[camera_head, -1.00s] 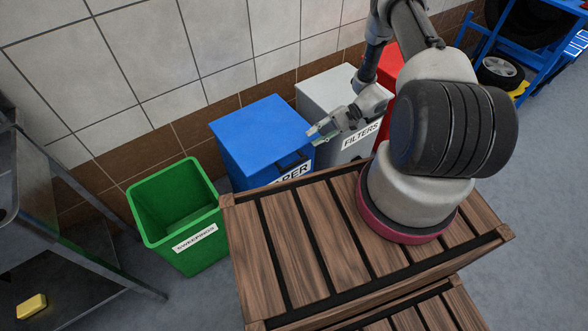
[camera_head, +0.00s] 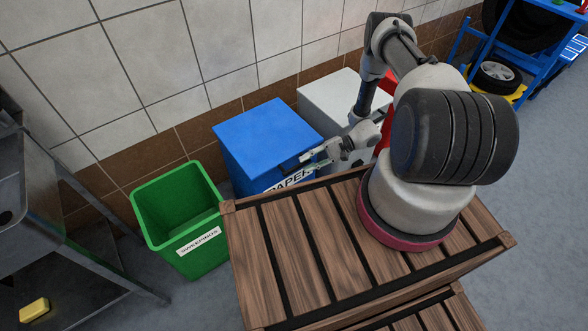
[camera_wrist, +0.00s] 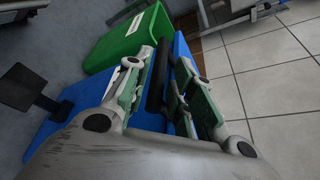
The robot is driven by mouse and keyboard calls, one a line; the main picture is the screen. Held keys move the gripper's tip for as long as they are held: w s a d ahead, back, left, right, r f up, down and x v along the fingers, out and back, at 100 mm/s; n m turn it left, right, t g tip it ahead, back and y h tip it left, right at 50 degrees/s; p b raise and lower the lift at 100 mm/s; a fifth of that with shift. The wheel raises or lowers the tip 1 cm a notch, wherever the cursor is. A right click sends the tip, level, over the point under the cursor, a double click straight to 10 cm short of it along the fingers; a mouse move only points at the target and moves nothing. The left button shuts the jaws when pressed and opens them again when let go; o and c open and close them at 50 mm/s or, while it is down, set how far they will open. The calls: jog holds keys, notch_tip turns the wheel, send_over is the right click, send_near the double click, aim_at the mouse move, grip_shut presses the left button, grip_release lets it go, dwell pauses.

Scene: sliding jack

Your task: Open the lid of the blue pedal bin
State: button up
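The blue pedal bin (camera_head: 262,143) stands against the wall with its flat lid down and a "PAPER" label on its front. In the wrist view its blue front (camera_wrist: 100,120) and lid (camera_wrist: 181,48) show. A dark bar (camera_wrist: 157,80), apparently the lid's handle, lies between my fingers. A black pedal (camera_wrist: 24,86) sticks out at the left of the wrist view. My gripper (camera_head: 306,163) is at the bin's front right, by the lid's front edge. In the wrist view my gripper (camera_wrist: 163,88) is open, with fingers on both sides of the bar; contact cannot be told.
A green bin (camera_head: 178,206) marked "SWEEPINGS" stands open to the left. A grey bin (camera_head: 338,98) stands close on the right, with a red one partly behind my arm. A metal shelf (camera_head: 60,235) is at the far left. Grey floor lies at right.

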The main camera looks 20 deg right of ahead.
aim_at(300, 166)
jog(key=shift+x, duration=2.75)
grip_shut()
